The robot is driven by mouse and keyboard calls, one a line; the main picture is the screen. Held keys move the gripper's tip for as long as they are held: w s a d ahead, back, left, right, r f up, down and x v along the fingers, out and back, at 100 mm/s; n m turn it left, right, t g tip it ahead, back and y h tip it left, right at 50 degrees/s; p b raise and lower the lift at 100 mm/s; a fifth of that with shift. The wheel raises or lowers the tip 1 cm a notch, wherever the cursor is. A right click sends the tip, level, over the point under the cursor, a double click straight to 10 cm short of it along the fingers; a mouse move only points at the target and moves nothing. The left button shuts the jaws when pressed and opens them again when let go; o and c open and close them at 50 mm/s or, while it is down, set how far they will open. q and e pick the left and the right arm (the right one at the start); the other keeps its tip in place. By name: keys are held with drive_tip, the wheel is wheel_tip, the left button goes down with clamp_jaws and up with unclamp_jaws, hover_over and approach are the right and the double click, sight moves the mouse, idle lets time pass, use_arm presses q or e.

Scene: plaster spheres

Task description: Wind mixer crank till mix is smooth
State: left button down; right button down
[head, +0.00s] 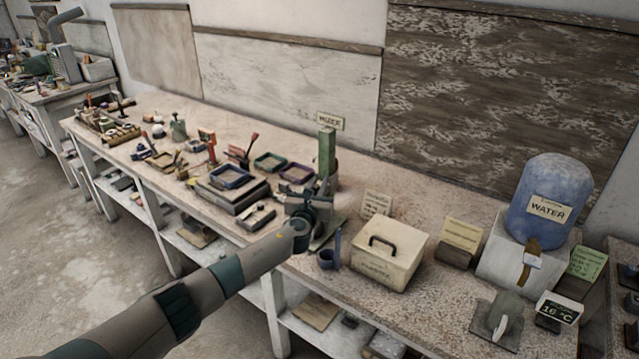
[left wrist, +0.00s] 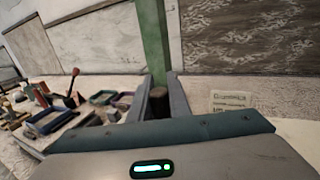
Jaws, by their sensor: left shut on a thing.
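The mixer's green post (head: 327,152) stands on the long table below a sign that reads MIXER (head: 330,121). My left gripper (head: 314,196) is at the front of the mixer, and my arm and hand hide much of its lower part. In the left wrist view the two fingers (left wrist: 160,104) are shut on a dark upright crank handle (left wrist: 158,106), with the green post (left wrist: 155,40) rising behind it. The mix itself does not show, so I cannot tell how smooth it is. My right gripper is out of view.
A blue water tank (head: 549,203) is farther right. Trays (head: 230,177) and small tools crowd the table on the left. Bare tabletop shows around the box.

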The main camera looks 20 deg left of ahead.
use_arm(q)
drive_tip(key=n+g+y+b, duration=0.1)
drive_tip(key=n+y, duration=0.1)
drive_tip(key=y, duration=0.1)
drive_tip(key=w+n+y+b, duration=0.1)
drive_tip(key=n+y+b, duration=0.1)
drive_tip(key=w+n+g+y+b, duration=0.1)
drive_tip(key=y+b, duration=0.1)
drive_tip(key=y, duration=0.1)
drive_tip(key=shift+a+f+n+g+y, duration=0.2)
drive_tip(key=shift+n+g+y, duration=0.1)
drive_tip(key=shift+n, duration=0.1)
drive_tip(key=shift+w+a+r+n+g+y+b, duration=0.1)
drive_tip(key=shift+a+r+n+g+y+b, duration=0.1)
drive_tip(key=shift+n+g+y+b, duration=0.6)
drive_tip(key=c, duration=1.6)
unclamp_jaws()
drive_tip(key=shift+c, duration=0.2)
drive_tip(key=shift+d, duration=0.1)
